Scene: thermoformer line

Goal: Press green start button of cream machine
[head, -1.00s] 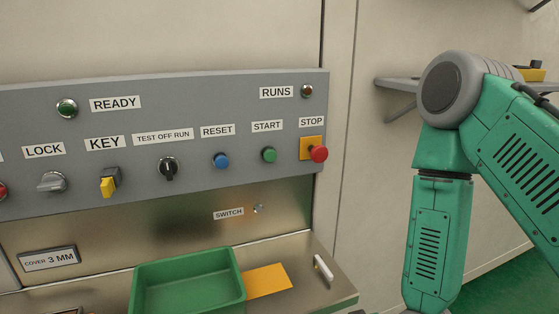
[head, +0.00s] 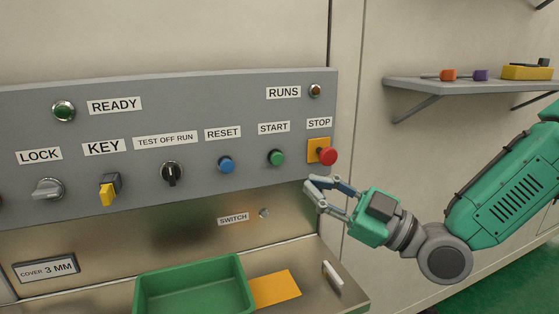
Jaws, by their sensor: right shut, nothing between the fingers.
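The green start button (head: 276,157) sits on the grey control panel (head: 215,185) of the cream machine, under the START label (head: 273,128). My right gripper (head: 309,188) is shut and empty. In the picture its fingertips are below and to the right of the start button, under the red stop button (head: 327,156), and apart from the start button. The start button is fully visible. My left gripper is not in view.
The blue reset button (head: 226,165) is left of start. Below the panel are a small switch (head: 264,213), a green tray (head: 195,287) and an orange card (head: 275,290) on a ledge. A wall shelf (head: 450,85) is at the upper right.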

